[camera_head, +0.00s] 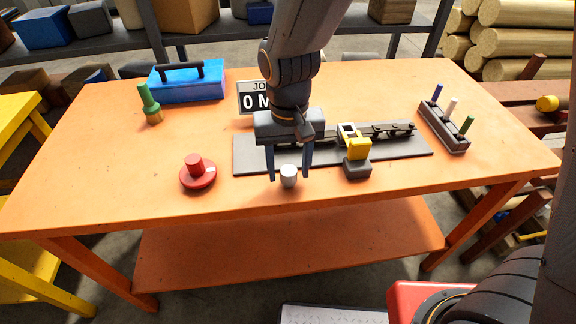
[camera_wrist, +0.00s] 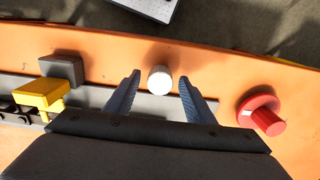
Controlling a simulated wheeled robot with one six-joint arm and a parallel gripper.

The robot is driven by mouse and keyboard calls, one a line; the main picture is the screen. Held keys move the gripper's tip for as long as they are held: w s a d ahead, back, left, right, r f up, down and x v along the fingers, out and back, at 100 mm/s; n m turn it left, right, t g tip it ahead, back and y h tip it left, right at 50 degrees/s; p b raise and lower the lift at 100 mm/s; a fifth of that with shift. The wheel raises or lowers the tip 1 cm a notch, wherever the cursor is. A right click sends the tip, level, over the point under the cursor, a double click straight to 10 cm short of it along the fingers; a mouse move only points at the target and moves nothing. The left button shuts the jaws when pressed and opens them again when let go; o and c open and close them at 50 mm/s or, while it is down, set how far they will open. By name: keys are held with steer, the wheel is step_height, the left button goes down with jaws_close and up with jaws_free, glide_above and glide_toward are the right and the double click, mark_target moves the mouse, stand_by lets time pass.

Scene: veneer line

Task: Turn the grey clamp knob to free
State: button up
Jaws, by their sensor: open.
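A small light grey knob (camera_head: 288,175) shows near the front edge of the orange bench, by the grey plate's front edge. In the wrist view the knob (camera_wrist: 160,79) looks nearly white, and I see no mark on it that tells its setting. My gripper (camera_head: 289,180) points down over it, fingers open. In the wrist view the fingertips of my gripper (camera_wrist: 160,84) lie either side of the knob, with a gap on each side. I cannot tell how far the tips reach down beside it.
A yellow-topped dark clamp block (camera_head: 357,160) stands right of the knob, by a dark rail on the grey plate (camera_head: 250,158). A red knob on a disc (camera_head: 198,176) is to the left. A blue toolbox (camera_head: 187,85), a green-handled tool (camera_head: 150,103) and a pen rack (camera_head: 443,128) stand farther out.

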steer(key=c, duration=1.1)
steer(key=shift+o, duration=0.2)
steer(key=shift+n, duration=0.4)
steer(key=n+p, duration=0.2)
steer(key=n, duration=0.1)
steer(key=shift+r+n, duration=0.1)
steer(key=shift+n, duration=0.3)
steer(key=n+p, duration=0.1)
steer(key=n, duration=0.3)
steer(key=shift+n, duration=0.3)
steer(key=n+p, duration=0.1)
steer(key=n, duration=0.7)
steer(key=shift+a+n+p, duration=0.1)
steer(key=shift+n+p, duration=0.2)
